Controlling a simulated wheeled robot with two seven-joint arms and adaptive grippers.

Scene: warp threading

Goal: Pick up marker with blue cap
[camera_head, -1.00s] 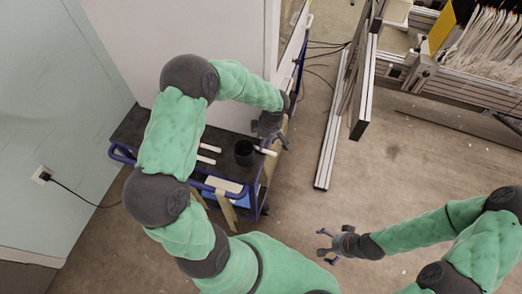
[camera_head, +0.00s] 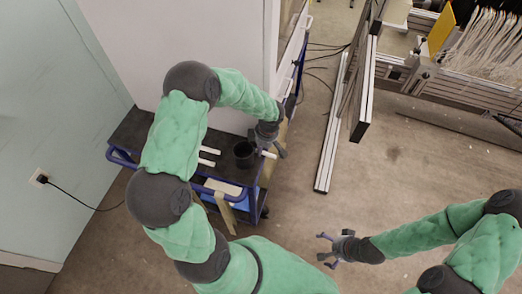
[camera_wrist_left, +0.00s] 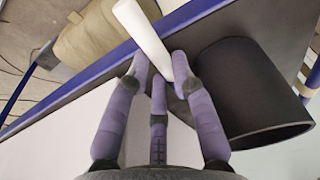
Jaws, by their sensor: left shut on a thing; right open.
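A white marker (camera_wrist_left: 142,30) stands between the fingers of my left gripper (camera_wrist_left: 160,75), which is shut on it. In the head view my left gripper (camera_head: 278,150) is at the cart's right edge, and the marker (camera_head: 267,154) shows as a short white piece beside the black cup. Its cap colour cannot be seen. Two more white markers (camera_head: 210,150) lie on the cart top left of the cup, partly hidden by my left arm. My right gripper (camera_head: 327,249) is open and empty above the floor.
The black cup (camera_head: 243,148) stands close beside my left gripper; it also shows in the left wrist view (camera_wrist_left: 260,95). The dark cart (camera_head: 131,130) with blue rails stands against the wall. A metal frame (camera_head: 331,150) stands to the right, with clear floor between.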

